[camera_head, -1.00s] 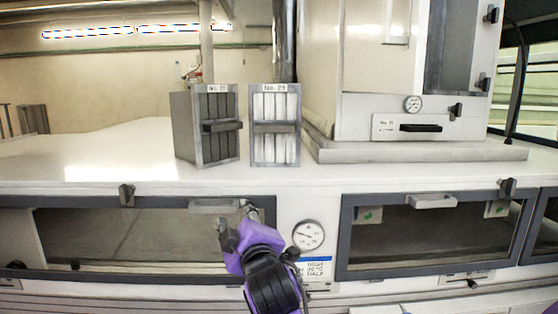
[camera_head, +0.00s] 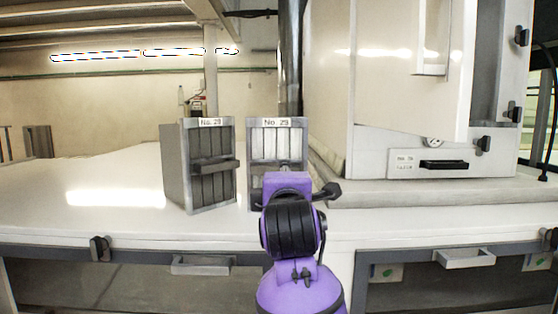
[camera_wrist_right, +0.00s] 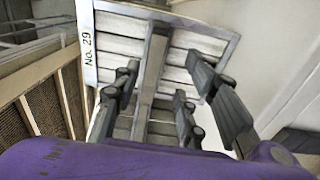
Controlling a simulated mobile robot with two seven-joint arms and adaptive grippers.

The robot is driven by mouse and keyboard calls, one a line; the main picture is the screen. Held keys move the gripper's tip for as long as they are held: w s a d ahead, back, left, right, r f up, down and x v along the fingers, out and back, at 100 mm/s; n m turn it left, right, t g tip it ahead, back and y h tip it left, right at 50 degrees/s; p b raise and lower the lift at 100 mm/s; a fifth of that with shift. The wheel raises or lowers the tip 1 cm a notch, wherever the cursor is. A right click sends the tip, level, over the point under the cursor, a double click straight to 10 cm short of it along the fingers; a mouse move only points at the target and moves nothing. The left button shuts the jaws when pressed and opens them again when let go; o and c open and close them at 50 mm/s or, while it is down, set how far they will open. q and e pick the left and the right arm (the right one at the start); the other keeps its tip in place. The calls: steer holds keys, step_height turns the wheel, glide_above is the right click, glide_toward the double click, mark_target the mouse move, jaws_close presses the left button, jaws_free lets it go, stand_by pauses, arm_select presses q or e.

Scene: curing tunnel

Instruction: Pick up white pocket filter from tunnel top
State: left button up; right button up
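The white pocket filter (camera_head: 265,140) stands upright on the white tunnel top (camera_head: 100,190), with a grey frame, pale pockets and a "No. 29" label. Its lower part is hidden behind my purple right arm in the head view. In the right wrist view the white filter (camera_wrist_right: 120,45) fills the upper middle, with its grey handle bar (camera_wrist_right: 152,70) running between the fingers. My right gripper (camera_wrist_right: 163,68) is open, with fingers on both sides of the bar and visible gaps between. My left gripper is not in view.
A similar filter with dark grey pockets (camera_head: 212,185) stands close on the left, also labelled. It shows in the right wrist view as brown pockets (camera_wrist_right: 50,105). A large white cabinet (camera_head: 400,100) on a plinth stands to the right. The tunnel top is clear at left.

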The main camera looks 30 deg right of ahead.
mark_target(279, 161)
steer(key=x, duration=0.5)
steer(key=shift+w+d+r, duration=0.2)
steer(key=shift+r, duration=0.2)
steer(key=shift+w+d, duration=0.2)
steer(key=shift+w, duration=0.1)
jaws_close()
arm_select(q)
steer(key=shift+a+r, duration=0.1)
arm_select(e)
steer(key=shift+r, duration=0.1)
